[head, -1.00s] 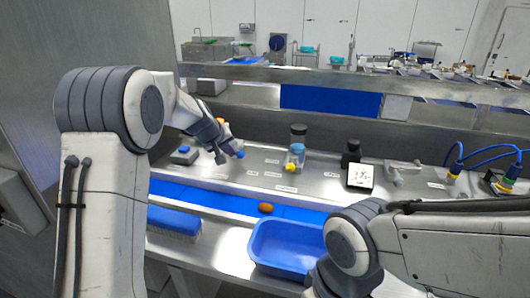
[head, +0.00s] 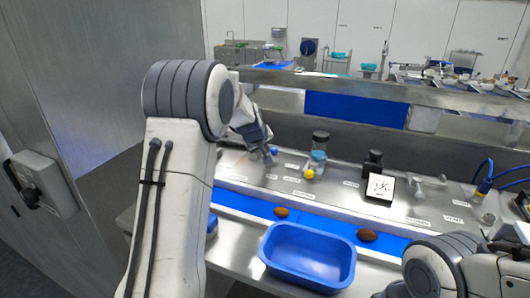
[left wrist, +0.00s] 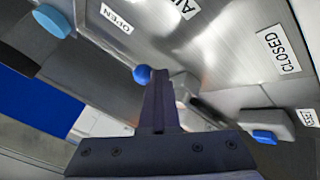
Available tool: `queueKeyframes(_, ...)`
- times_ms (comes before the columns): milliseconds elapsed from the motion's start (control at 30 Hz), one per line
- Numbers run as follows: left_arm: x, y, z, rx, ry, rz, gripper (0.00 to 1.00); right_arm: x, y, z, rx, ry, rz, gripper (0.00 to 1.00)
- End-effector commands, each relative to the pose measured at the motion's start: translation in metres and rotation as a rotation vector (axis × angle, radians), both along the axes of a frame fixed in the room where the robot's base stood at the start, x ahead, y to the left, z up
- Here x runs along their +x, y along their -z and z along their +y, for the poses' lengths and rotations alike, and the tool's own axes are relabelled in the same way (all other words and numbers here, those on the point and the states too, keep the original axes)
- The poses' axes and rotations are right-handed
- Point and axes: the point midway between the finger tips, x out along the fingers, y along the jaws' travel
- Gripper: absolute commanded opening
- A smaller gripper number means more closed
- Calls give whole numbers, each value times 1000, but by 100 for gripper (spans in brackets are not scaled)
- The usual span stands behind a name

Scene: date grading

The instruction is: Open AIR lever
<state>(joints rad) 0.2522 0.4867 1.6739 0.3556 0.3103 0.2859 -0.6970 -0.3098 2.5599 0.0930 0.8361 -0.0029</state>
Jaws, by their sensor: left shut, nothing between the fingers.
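The AIR lever shows as a blue ball knob (left wrist: 142,74) in the left wrist view, nearer the OPEN label (left wrist: 117,20) than the CLOSED label (left wrist: 278,50). The AIR label (left wrist: 187,5) is cut off by the top edge. The lever's shaft is mostly hidden. My left gripper (left wrist: 160,88) is shut and empty, its fingertips right beside the knob; I cannot tell whether they touch. In the head view the knob (head: 274,151) sits at the tip of my left gripper (head: 268,153). My right gripper is out of view.
A blue belt (head: 323,222) carries brown dates, with a blue tray (head: 306,230) in front. A grey box with a blue button (left wrist: 265,137) is near the gripper.

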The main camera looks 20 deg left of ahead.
Motion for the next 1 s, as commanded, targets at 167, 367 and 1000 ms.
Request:
queueKeyframes(167, 5, -1, -3, 1, 2, -6, 0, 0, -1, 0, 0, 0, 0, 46)
queueKeyframes(367, 7, -2, -6, 1, 3, -10, 0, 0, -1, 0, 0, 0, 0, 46)
queueKeyframes(1000, -12, 9, -18, 1, 18, -10, 0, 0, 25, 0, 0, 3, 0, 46)
